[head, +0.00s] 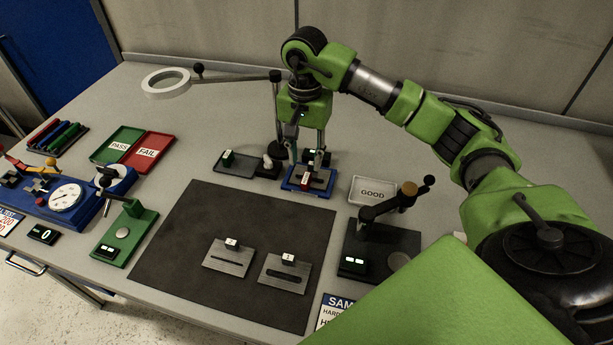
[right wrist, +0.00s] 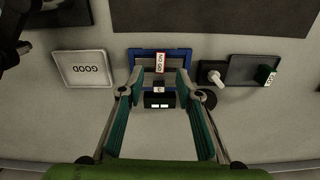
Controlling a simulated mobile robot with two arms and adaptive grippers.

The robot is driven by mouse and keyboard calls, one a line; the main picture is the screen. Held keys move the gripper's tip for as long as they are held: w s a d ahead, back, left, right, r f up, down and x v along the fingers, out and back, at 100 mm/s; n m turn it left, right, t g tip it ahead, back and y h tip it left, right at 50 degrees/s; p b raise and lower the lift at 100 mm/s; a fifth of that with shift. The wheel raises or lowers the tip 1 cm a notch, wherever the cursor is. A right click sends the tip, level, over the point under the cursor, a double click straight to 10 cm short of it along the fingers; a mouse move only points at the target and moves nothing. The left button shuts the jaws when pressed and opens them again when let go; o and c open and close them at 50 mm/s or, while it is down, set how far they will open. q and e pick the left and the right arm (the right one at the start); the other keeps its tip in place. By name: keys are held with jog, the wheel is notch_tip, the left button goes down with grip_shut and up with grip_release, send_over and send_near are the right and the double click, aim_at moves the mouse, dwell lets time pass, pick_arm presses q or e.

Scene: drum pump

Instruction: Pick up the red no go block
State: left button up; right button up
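The red no go block (head: 305,181) stands in a small blue tray (head: 288,186) behind the dark mat. Its white label reads "NO GO" in the right wrist view (right wrist: 160,62). My right gripper (head: 307,155) is above and just behind the block, pointing down. In the right wrist view its two fingers (right wrist: 160,76) are spread wide, with nothing held between them. The block appears centred just beyond the fingertips, and I see no contact. A small dark block with a display (right wrist: 160,99) shows between the fingers. My left gripper is not in view.
A grey tray with a green block (head: 228,158) and a pale knob lies left of the blue tray. A white GOOD tray (head: 373,190) and a dark clamp stand (head: 382,243) are on the right. A ring lamp (head: 166,82) is behind. The dark mat (head: 190,235) holds two metal plates.

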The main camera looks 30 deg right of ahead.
aim_at(306, 176)
notch_tip(306, 176, down, 3)
jog(key=shift+w+d+f+p, duration=0.1)
jog(key=shift+w+f+p, duration=0.1)
jog(key=shift+p, duration=0.25)
jog(key=f, duration=0.1)
jog(key=f+p, duration=0.1)
jog(key=f, duration=0.1)
jog(key=shift+d+f+p, duration=0.2)
jog(key=shift+f+p, duration=0.1)
jog(key=shift+f, duration=0.35)
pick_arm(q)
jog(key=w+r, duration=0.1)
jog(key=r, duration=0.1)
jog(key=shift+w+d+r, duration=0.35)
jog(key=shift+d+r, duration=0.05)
pick_arm(e)
jog(key=shift+f, duration=0.1)
grip_shut()
